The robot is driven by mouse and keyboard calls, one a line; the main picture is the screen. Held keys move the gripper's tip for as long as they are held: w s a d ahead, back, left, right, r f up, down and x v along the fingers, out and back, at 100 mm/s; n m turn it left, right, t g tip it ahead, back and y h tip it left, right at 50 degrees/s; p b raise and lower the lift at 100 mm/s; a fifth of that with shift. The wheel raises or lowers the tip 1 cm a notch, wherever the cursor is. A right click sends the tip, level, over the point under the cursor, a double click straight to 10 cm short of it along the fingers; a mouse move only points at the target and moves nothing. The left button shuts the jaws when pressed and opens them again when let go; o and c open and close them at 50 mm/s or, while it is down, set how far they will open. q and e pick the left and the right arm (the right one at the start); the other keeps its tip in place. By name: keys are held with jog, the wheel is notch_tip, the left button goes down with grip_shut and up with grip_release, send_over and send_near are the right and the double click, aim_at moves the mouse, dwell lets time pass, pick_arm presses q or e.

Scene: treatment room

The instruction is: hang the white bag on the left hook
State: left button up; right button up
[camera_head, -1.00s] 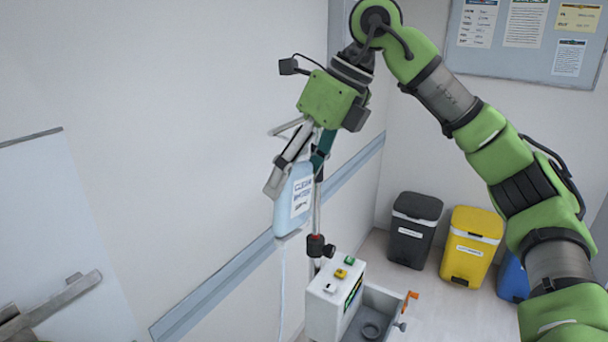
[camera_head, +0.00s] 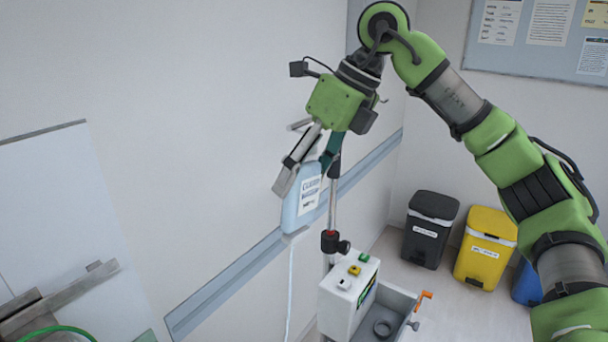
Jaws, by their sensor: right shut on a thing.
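The bag (camera_head: 302,203) is pale bluish white with a printed label and hangs upright below my right gripper (camera_head: 308,162). The gripper is shut on its top edge. A thin white tube trails down from it. The bag is just left of a metal pole (camera_head: 333,205). A small curved hook end (camera_head: 383,99) shows right of the gripper body. A short pale bar (camera_head: 299,125) shows left of the fingers; I cannot tell whether it is the left hook. The gripper hides the pole's top. Grey and green parts at the lower left may be my left gripper, too cut off to judge.
A white pump box (camera_head: 343,305) with buttons and a grey tray (camera_head: 405,300) stand below at the pole. A black bin (camera_head: 430,232), a yellow bin (camera_head: 484,250) and a blue bin (camera_head: 526,284) stand at the right. The wall with its blue-grey rail (camera_head: 225,290) is close behind the bag.

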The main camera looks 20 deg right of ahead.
jog(key=shift+r, duration=0.1)
jog(key=o, duration=1.7)
jog(key=shift+s, duration=0.1)
jog(key=v, duration=1.2)
